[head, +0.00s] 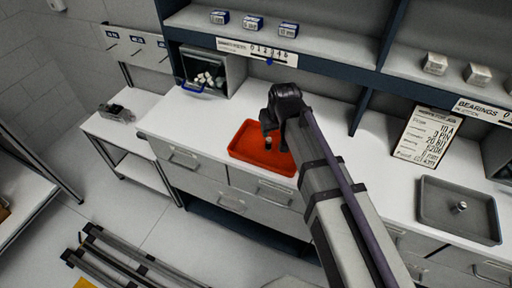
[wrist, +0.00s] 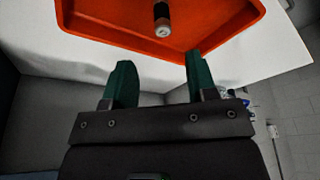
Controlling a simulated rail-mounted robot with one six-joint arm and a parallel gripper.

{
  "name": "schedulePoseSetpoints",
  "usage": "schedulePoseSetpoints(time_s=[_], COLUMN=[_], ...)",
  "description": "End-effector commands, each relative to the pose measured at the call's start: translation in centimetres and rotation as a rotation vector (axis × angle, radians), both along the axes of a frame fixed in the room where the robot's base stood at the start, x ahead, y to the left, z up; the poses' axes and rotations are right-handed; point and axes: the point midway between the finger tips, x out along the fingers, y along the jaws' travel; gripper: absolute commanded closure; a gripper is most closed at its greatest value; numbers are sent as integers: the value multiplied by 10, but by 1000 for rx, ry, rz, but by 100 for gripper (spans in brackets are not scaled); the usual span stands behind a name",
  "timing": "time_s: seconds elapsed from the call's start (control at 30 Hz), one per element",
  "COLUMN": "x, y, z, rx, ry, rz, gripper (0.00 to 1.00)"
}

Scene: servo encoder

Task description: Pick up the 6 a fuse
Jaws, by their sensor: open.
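In the head view the orange tray (head: 248,155) is on the white counter, and a small light-tipped piece shows below my gripper (head: 272,131). In the wrist view my gripper (wrist: 158,61) has its two green fingers apart with nothing between them. The fuse appears beyond the fingertips, between their lines, and apart from them.
A grey bin (head: 232,75) with pale pieces is at the back left. A grey tray (head: 432,208) with a small metal part is at the right, near a printed list (head: 427,137). Shelves with small boxes (head: 253,22) overhang the counter's back. Counter left of the orange tray is clear.

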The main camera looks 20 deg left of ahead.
Motion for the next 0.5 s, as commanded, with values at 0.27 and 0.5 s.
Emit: schedulePoseSetpoints(time_s=[0.27, 0.5], x=[11, 13], y=[9, 12], z=[-55, -63], rx=[0, -1], ry=[1, 2], rz=[-2, -2], gripper=[48, 48])
